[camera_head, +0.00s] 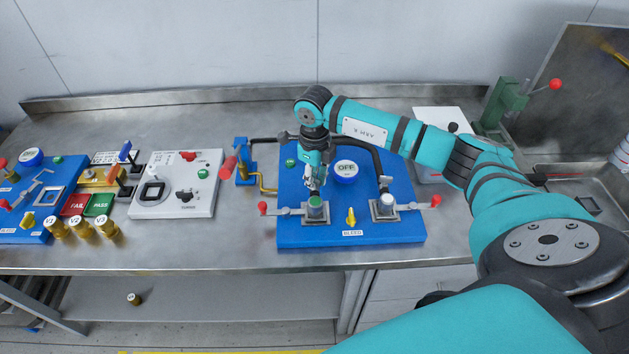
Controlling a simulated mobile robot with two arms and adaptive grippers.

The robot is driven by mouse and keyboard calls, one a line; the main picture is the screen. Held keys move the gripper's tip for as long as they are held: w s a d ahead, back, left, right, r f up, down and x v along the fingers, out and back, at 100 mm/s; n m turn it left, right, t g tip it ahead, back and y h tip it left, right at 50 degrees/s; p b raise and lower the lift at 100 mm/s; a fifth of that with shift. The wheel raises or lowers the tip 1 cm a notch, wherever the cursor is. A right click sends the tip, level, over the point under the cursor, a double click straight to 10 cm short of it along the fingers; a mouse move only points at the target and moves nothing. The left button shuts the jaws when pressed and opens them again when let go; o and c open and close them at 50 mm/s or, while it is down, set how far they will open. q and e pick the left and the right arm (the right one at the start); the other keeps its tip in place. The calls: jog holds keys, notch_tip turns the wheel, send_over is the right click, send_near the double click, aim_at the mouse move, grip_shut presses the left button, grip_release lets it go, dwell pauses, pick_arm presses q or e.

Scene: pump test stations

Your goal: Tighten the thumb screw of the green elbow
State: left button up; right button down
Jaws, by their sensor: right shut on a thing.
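A green-topped fitting (316,204), which looks like the green elbow, stands on a grey base at the front left of the blue pump board (290,240). My right arm reaches in from the lower right and bends down over the board. My right gripper (314,184) points down just behind the green top. It is shut on a small part there, which looks like the thumb screw; the fingers hide most of it. My left gripper is not in view.
A round OFF button (346,170), a yellow bleed knob (351,216) and a second fitting (385,205) stand on the board. Red-tipped levers (264,207) stick out at its sides. A white switch box (176,184) stands left.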

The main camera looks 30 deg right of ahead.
jog(key=m+b, duration=0.1)
jog(key=m, duration=0.4)
jog(key=shift+m+b, duration=0.4)
jog(key=m+b, duration=0.1)
jog(key=m, duration=0.4)
jog(key=shift+r+m, duration=0.1)
jog(key=shift+m, duration=0.3)
jog(key=c, duration=1.4)
grip_release()
notch_tip(320, 180, up, 12)
